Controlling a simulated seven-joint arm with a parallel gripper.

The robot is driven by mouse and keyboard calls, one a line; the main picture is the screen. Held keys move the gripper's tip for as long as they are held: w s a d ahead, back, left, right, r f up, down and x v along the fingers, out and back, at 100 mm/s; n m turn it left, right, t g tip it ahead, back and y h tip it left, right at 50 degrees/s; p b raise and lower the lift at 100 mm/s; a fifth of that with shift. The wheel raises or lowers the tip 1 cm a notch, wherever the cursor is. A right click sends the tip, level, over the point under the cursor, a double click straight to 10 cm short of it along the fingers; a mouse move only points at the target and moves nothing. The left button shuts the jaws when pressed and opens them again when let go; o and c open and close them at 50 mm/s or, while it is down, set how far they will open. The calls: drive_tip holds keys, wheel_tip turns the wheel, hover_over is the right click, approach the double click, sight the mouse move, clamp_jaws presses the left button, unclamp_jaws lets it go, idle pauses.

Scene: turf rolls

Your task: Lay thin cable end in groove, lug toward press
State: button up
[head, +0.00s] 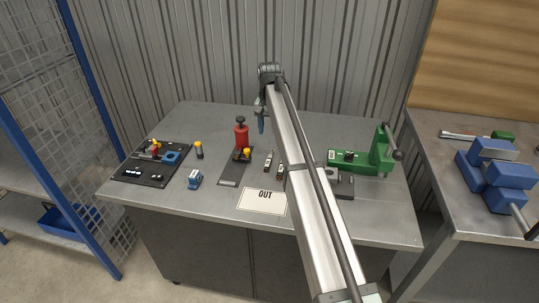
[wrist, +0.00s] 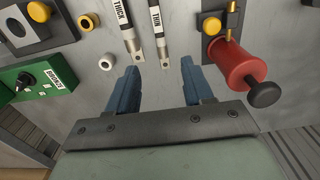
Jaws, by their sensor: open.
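The thin cable end (wrist: 158,28), a dark piece with a white THIN label and a flat silver lug, lies on the bench between the thick cable end (wrist: 130,30) and the red device. In the head view the thin cable end (head: 268,160) lies just left of my arm. My gripper (wrist: 160,85) is open and empty, its blue fingers short of both lugs. In the head view my gripper (head: 262,122) hangs above the back of the bench. A green press-like device (head: 362,162) with a lever stands at the right. I cannot make out the groove.
A red device (head: 241,137) with a black knob stands on a dark plate (head: 229,175) left of the cables. An OUT card (head: 262,200) lies in front.

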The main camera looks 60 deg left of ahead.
sight(269, 158)
drive_tip(key=s+d+t+y, duration=0.1)
drive_tip(key=s+d, duration=0.5)
drive_tip(key=s, duration=0.1)
drive_tip(key=w+a+f, duration=0.1)
drive_tip(key=w+f, duration=0.1)
drive_tip(key=f, duration=0.2)
drive_tip(key=w+a+f+t+y, duration=0.1)
drive_tip(key=w+a+f, duration=0.1)
drive_tip(key=f, duration=0.2)
drive_tip(key=w+a+f+t+y, duration=0.1)
drive_tip(key=w+a+f, duration=0.1)
drive_tip(key=f, duration=0.2)
drive_tip(key=shift+w+a+f, duration=0.2)
idle(0.3)
clamp_jaws()
idle(0.4)
